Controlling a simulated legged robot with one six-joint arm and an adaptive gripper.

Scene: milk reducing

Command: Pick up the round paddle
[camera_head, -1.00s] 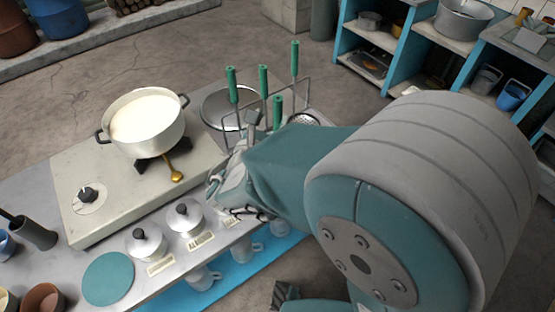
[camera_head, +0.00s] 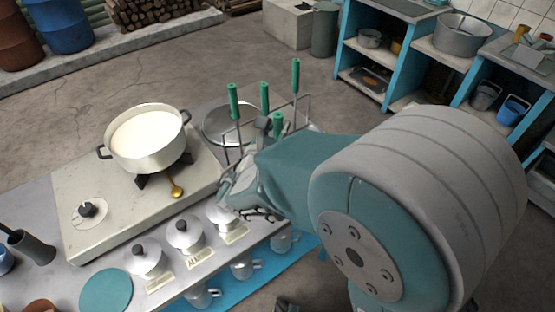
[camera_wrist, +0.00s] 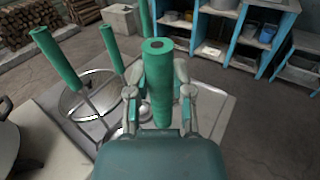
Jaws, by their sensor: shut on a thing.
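My gripper (camera_wrist: 162,72) is shut on a thick green handle (camera_wrist: 159,90) that stands nearly upright between its fingers in the wrist view. The lower end of this handle's tool is hidden by my gripper, so I cannot tell its head shape. In the head view the gripper (camera_head: 265,130) is at the tool rack (camera_head: 307,105), partly hidden by my arm. Other green-handled tools stand upright there, including a left one (camera_head: 233,100), a middle one (camera_head: 264,96) and a right one (camera_head: 295,76). I cannot make out for certain which is the round paddle.
A pot of milk (camera_head: 184,145) stands on the stove (camera_head: 75,178), left of the rack. A round metal lid or pan (camera_head: 213,112) lies behind the tools. Lidded canisters (camera_head: 183,235) line the counter's front, with mugs (camera_head: 243,268) below. Blue shelves (camera_head: 380,50) stand farther back.

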